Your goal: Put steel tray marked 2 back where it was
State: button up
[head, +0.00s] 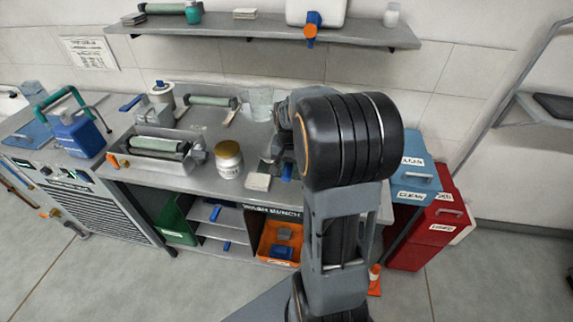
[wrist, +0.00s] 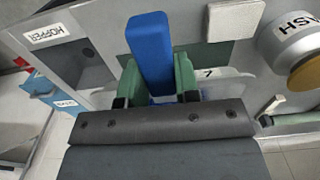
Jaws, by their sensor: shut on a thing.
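In the wrist view my gripper (wrist: 156,84) is shut on a blue handle (wrist: 150,45) between its green fingers. The handle appears to belong to a steel tray (wrist: 232,84), of which only a pale grey part shows beside the fingers. A mark there reads like a 7 or part of a 2; I cannot tell which. In the head view my arm hides the gripper, and a bit of blue (head: 287,172) shows at the bench's front edge. Below the bench, a rack (head: 207,232) of grey shelves holds trays with blue handles; their numbers are too small to read.
A lidded jar (head: 229,160) and a pale block (head: 258,182) stand near the bench front. An orange bin (head: 266,240) is under the bench; blue and red bins (head: 436,228) stand right.

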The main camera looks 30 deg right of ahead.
jog(key=w+d+f, duration=0.1)
jog(key=w+f, duration=0.1)
jog(key=w+d+f+p, duration=0.1)
jog(key=w+f, duration=0.1)
jog(key=w+d+f, duration=0.2)
jog(key=f, duration=0.1)
jog(key=shift+w, duration=0.25)
notch_tip(320, 180, down, 3)
jog(key=shift+w+r+p, duration=0.15)
jog(key=shift+p, duration=0.6)
jog(key=shift+f, duration=0.4)
jog(key=shift+f, duration=0.15)
jog(key=o, duration=0.9)
